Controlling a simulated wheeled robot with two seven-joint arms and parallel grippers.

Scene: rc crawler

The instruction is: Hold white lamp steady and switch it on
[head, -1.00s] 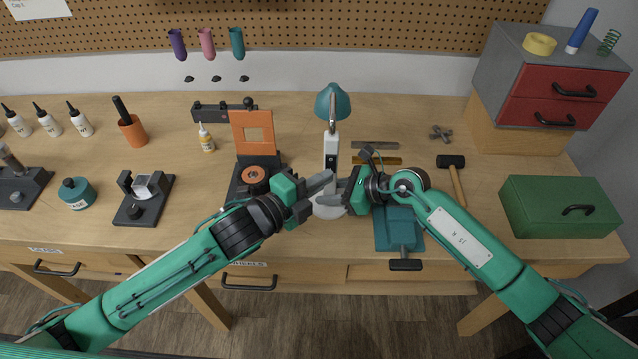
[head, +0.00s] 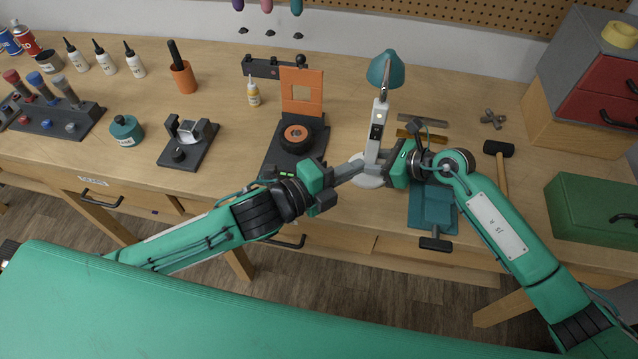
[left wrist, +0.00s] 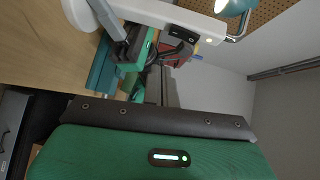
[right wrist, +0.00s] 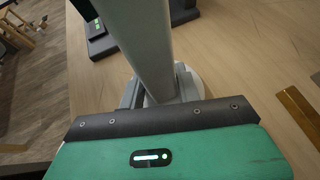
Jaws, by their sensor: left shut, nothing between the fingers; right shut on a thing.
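The white lamp (head: 376,130) stands upright on the bench, with a round white base and a teal shade (head: 386,70). In the left wrist view its post (left wrist: 165,14) crosses the top, with a dark switch (left wrist: 184,35) and a small glowing dot beside it. A bright patch shows inside the shade (left wrist: 230,8). My right gripper (head: 382,164) is shut on the lower post; the post also fills the top of the right wrist view (right wrist: 145,40). My left gripper (head: 354,172) is shut and empty, its tips close to the lower post; whether they touch is unclear.
A teal vise (head: 433,208) sits just right of the lamp base. An orange framed stand (head: 302,92) is to the left. A mallet (head: 498,150) and green toolbox (head: 595,215) lie right. Bare bench shows behind the lamp.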

